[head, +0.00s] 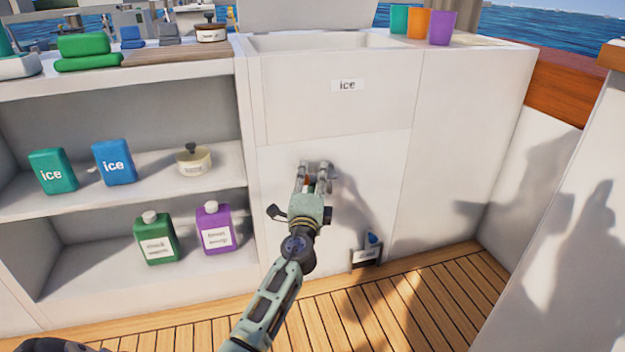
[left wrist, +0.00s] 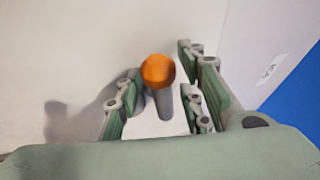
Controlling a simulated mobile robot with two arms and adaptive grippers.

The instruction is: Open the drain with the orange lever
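The lever has a round orange knob (left wrist: 158,70) on a grey stem, seen in the left wrist view in front of the white cabinet wall. In the head view only a small bit of orange (head: 309,186) shows between my fingers. My left gripper (head: 314,168) is at the white front below the ice bin. In the left wrist view the fingers of my left gripper (left wrist: 161,92) stand apart on either side of the lever, with gaps visible. A small dark-framed fitting (head: 366,258) with a label and a blue part sits low on the cabinet; its label is unreadable. My right gripper is not visible.
The ice bin (head: 340,92) is above the lever. Shelves on the left hold ice packs (head: 113,162), a pot (head: 193,160) and bottles (head: 215,229). Several cups (head: 417,23) stand on the counter. The wooden deck (head: 420,297) in front is clear. A white wall (head: 560,230) bounds the right.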

